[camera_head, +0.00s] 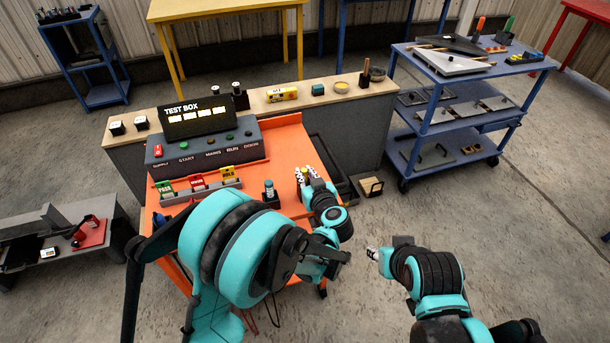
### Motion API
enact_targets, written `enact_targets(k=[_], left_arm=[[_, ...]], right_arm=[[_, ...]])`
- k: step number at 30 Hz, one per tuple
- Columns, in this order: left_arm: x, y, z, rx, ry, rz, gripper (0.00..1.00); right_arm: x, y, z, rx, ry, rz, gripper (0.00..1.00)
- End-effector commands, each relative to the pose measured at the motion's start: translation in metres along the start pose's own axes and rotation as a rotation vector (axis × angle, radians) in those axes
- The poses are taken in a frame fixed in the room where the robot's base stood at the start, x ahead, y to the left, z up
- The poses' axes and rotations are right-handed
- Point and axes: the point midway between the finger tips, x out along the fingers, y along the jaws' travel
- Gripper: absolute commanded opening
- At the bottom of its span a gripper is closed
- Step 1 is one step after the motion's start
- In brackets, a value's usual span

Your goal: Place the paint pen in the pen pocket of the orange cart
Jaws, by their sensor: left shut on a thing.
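The orange cart (288,142) stands at the centre. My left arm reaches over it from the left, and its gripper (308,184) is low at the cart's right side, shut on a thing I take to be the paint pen. The pen pocket is not clearly visible behind the gripper. My right gripper (373,253) is off the cart to the right, above the floor; its finger opening is too small to read.
A wood-topped bench (300,97) stands behind. A blue shelf cart (430,117) is at right.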

Motion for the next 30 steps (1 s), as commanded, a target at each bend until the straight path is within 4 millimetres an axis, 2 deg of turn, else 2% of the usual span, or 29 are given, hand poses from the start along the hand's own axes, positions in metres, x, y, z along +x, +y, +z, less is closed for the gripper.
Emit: enact_targets(k=[3,4,6,17,27,30], left_arm=[[0.0,0.0,0.001,0.0,0.0,0.0,0.0],[0.0,0.0,0.001,0.0,0.0,0.0,0.23],[0.0,0.0,0.0,0.0,0.0,0.0,0.36],[-0.005,0.001,-0.002,0.001,0.001,0.001,0.36],[-0.06,0.001,-0.003,0.002,0.001,0.003,0.36],[-0.07,0.001,-0.002,0.001,0.001,0.002,0.36]], right_arm=[[0.001,0.0,0.001,0.0,0.0,0.0,0.35],[0.001,0.0,0.0,0.0,0.0,0.0,0.35],[0.0,0.0,0.0,0.0,0.0,0.0,0.35],[-0.002,0.0,-0.001,0.0,0.0,0.0,0.35],[-0.015,0.0,-0.011,0.0,0.0,0.0,0.35],[-0.016,0.0,-0.012,0.0,0.0,0.0,0.35]])
